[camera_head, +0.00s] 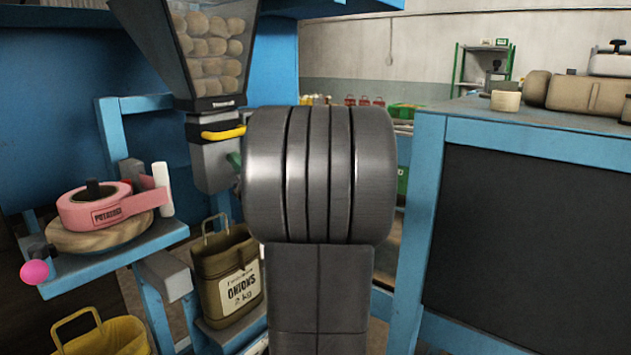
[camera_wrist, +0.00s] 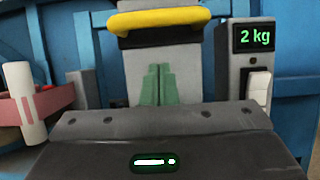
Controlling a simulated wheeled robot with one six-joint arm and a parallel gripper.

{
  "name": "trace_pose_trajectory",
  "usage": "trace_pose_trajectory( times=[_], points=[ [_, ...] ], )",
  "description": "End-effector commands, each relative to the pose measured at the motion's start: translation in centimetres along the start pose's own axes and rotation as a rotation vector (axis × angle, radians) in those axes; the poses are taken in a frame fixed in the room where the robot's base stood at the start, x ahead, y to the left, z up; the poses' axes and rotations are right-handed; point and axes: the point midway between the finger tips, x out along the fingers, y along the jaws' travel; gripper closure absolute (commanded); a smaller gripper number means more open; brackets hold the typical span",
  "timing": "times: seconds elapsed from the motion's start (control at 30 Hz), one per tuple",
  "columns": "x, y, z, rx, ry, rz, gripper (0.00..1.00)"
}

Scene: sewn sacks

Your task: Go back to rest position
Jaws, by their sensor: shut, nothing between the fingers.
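My gripper (camera_wrist: 157,86) shows in the wrist view as two green fingers close together, shut and empty. They are in front of the grey chute under the yellow bar (camera_wrist: 160,19). In the head view my grey arm fills the middle and hides most of the gripper; only a bit of green shows at its left edge. The hopper (camera_head: 163,47) with round, pale produce stands above, with its yellow bar (camera_head: 223,133) at the chute. A brown sack labelled ONIONS 2 kg (camera_head: 228,278) stands upright below the chute, apart from the gripper.
A scale display (camera_wrist: 257,37) reads 2 kg at the right of the wrist view. A pink tape roll (camera_head: 95,208) sits on a blue side shelf at left. A yellow basket (camera_head: 105,338) is below it. A blue-framed bench (camera_head: 530,120) with filled sacks stands at right.

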Motion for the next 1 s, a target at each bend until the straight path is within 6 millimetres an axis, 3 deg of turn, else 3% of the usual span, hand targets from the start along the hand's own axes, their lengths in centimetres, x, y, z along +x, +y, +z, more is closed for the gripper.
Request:
trace_pose_trajectory(
  times=[0.1, 0.37, 0.8, 1.0],
  points=[
    [0.8, 0.1, 1.8, -0.002, -0.003, 0.0, 1.0],
    [1.2, 0.3, 3.1, -0.002, -0.003, 0.0, 1.0],
    [1.2, 0.4, 3.2, -0.003, -0.005, 0.0, 1.0],
    [0.7, 0.2, 2.0, -0.002, -0.003, 0.0, 1.0]
  ],
)
